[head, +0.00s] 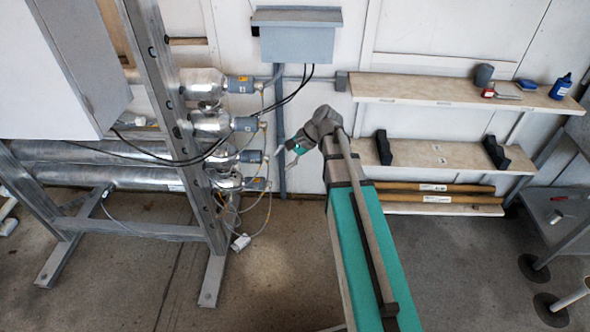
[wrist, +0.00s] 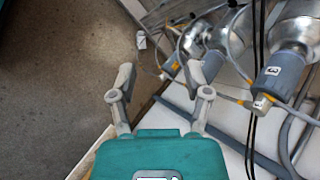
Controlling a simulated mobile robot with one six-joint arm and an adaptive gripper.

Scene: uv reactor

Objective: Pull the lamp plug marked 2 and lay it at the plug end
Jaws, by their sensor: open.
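Several silver reactor tubes with blue-grey end caps are stacked on a metal frame; the top cap (head: 240,84) and the lowest cap (head: 258,184) show in the head view. Cables run from the caps. A cap with a label that looks like 3 (wrist: 278,74) is at right in the wrist view, with a small pale plug (wrist: 262,104) below it. I cannot make out a plug marked 2. My gripper (head: 290,157) is open and empty, right of the caps; its spread fingers (wrist: 160,76) show in the wrist view. No place labelled as the plug end is readable.
A pale connector (head: 240,242) is on a cable near the floor. A grey box (head: 296,44) hangs above, with black cables crossing the tubes. At right, the upper shelf (head: 440,92) holds bottles and tools; the lower shelf (head: 455,158) has two black brackets. Floor in front is clear.

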